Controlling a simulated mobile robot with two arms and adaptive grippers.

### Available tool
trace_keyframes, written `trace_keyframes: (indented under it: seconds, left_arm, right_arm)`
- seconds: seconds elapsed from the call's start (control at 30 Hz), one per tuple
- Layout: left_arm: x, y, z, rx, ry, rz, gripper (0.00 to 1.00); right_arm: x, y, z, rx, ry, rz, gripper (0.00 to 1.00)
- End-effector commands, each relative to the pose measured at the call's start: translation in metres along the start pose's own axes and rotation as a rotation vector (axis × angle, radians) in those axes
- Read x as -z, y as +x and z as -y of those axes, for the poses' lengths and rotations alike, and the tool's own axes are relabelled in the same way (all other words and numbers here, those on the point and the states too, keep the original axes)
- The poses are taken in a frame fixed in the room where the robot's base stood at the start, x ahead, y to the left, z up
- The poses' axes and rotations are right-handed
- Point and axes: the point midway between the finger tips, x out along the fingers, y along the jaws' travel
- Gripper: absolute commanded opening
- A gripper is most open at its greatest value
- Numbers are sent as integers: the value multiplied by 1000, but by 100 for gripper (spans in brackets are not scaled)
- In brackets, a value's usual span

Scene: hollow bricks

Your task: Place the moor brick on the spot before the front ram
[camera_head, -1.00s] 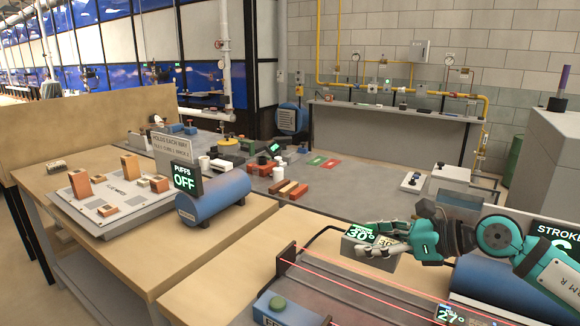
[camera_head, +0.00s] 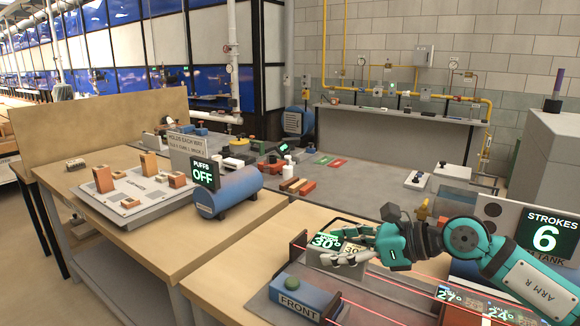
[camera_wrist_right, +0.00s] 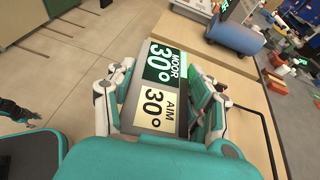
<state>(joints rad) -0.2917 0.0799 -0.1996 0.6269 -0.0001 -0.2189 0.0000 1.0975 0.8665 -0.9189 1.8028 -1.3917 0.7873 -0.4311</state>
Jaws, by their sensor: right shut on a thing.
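The moor brick (camera_head: 318,259) is a grey block with a green "30°" panel and a pale panel on top. In the right wrist view the panels of the brick (camera_wrist_right: 160,92) read "MOOR 30°" and "AIM 30°". My right gripper (camera_head: 345,258) is shut on it, with fingers (camera_wrist_right: 160,105) along both sides. The brick is over the near bench, behind the blue block marked "FRONT" (camera_head: 297,300) with a green button. I cannot tell its height. A dark jointed part at the wrist view's left edge may be my left gripper, too unclear to read.
Red beams (camera_head: 350,303) run along the grey bed. Blocks showing 27° (camera_head: 449,294) and 24° (camera_head: 498,309) stand at lower right, near the "STROKES 6" sign (camera_head: 545,234). A blue cylinder (camera_head: 230,192) with a "PUFFS OFF" sign stands on the left table.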

Motion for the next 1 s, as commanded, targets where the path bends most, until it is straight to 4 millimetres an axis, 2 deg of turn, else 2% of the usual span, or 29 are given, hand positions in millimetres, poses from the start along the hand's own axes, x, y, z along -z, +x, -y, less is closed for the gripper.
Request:
trace_keyframes:
  seconds: [0.03, 0.3, 0.63, 1.0]
  left_arm:
    - [-1, 0, -1, -1, 0, 2, 40]
    - [-13, 0, -3, -3, 0, 21, 40]
    - [-13, 0, -3, -3, 0, 21, 40]
    - [-10, -1, -2, -3, 0, 15, 40]
  right_arm:
    - [-8, 8, -8, -21, -12, 6, 0]
    - [-35, 44, -50, -119, -53, 5, 0]
    - [-63, 74, -96, -218, -94, 5, 0]
    - [-15, 55, -104, -161, -65, 1, 0]
